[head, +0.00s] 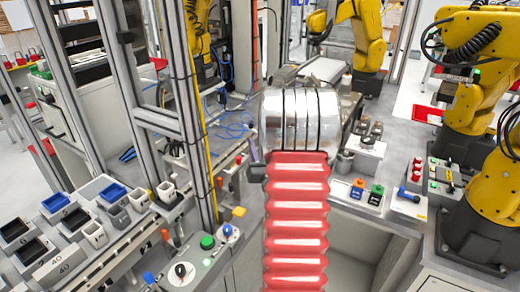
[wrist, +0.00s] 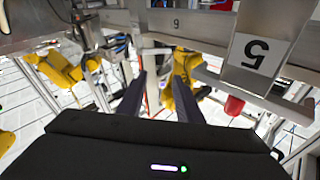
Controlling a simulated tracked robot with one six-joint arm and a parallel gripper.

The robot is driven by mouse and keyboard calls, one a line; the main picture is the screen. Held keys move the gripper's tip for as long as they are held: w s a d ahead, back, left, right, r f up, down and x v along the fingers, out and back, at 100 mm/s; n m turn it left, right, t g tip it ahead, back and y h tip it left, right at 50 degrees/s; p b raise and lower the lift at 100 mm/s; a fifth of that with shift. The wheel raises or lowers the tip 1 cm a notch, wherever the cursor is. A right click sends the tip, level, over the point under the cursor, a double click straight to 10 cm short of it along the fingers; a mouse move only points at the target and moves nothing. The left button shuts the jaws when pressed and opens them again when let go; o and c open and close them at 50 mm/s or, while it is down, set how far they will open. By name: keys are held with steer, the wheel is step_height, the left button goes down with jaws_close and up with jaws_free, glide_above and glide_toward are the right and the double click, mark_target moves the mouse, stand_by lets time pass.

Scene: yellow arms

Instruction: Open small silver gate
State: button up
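My gripper (wrist: 158,80) shows in the wrist view as two dark fingers standing apart, with nothing held between them. I cannot pick out the small silver gate for certain. Tall silver metal posts (head: 182,95) stand left of centre in the head view, close to my red and silver arm. My arm covers the middle of that view and hides my gripper there.
Yellow robot arms (head: 483,120) stand at the right. A control panel (head: 195,262) with a green button is at the lower left, beside a rack of grey and blue bins (head: 75,222). A tag marked 5 (wrist: 255,52) hangs upside down in the wrist view.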

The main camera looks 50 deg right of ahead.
steer(key=shift+s+a+f, duration=0.1)
steer(key=shift+s+a, duration=0.3)
steer(key=shift+s, duration=0.15)
steer(key=w+d+r+n+t+y, duration=0.1)
steer(key=d+r+n+y, duration=0.1)
steer(key=d+n+y, duration=0.5)
steer(key=y, duration=0.3)
steer(key=shift+r+n+t+y, duration=0.2)
steer(key=shift+n+t+y, duration=0.1)
steer(key=shift+n, duration=0.1)
steer(key=shift+w+d, duration=0.1)
